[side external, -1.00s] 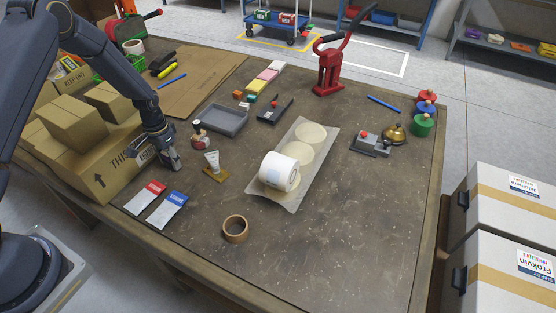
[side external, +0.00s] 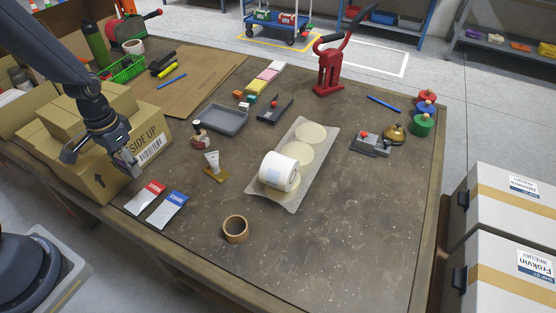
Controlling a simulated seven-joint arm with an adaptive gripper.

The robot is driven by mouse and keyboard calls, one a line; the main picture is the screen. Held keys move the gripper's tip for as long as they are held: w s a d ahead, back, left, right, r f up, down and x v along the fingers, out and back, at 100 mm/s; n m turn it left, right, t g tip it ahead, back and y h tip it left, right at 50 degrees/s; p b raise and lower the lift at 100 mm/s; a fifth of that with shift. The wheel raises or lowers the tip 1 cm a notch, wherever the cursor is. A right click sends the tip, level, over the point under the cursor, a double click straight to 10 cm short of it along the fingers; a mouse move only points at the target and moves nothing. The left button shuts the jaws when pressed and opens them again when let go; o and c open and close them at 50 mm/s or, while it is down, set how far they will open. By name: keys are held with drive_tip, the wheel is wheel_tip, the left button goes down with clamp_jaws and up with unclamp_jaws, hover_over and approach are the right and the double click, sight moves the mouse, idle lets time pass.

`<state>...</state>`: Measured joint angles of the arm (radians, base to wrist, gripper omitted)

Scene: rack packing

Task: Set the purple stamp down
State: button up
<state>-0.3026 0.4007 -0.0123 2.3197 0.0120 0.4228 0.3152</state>
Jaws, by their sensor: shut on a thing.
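My gripper (side external: 100,160) is in front of the cardboard boxes at the left, above the table's left edge. Its two fingers show some distance apart, and what it holds between them is too small and dark to make out. I cannot pick out a purple stamp anywhere in the side external view. Three round-handled stamps stand at the table's right edge: a red one (side external: 427,95), a blue one (side external: 425,108) and a green one (side external: 421,126).
Cardboard boxes (side external: 152,135) stand close by my gripper. A red (side external: 145,197) and a blue packet (side external: 166,210), a tape ring (side external: 235,229), a white roll (side external: 279,172) and a grey tray (side external: 220,119) lie on the table (side external: 340,240). Its front right is clear.

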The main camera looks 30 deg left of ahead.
drive_tip(key=shift+s+r+n, duration=0.1)
drive_tip(key=shift+n, duration=1.1)
drive_tip(key=shift+w+d+n, duration=0.2)
drive_tip(key=shift+d+n, duration=0.1)
drive_tip(key=shift+n, duration=0.4)
drive_tip(key=d+n, duration=0.1)
drive_tip(key=d, duration=1.8)
drive_tip(key=s+d+m, duration=0.4)
drive_tip(key=s+d, duration=0.4)
drive_tip(key=d, duration=0.5)
hover_over(287, 257)
drive_tip(key=f, duration=0.5)
drive_tip(key=s+f, duration=0.1)
drive_tip(key=f, duration=0.2)
drive_tip(key=shift+a+f, duration=0.3)
drive_tip(key=shift+w+d+f, duration=0.3)
drive_tip(key=shift+w+f, duration=0.15)
drive_tip(key=shift+f, duration=1.65)
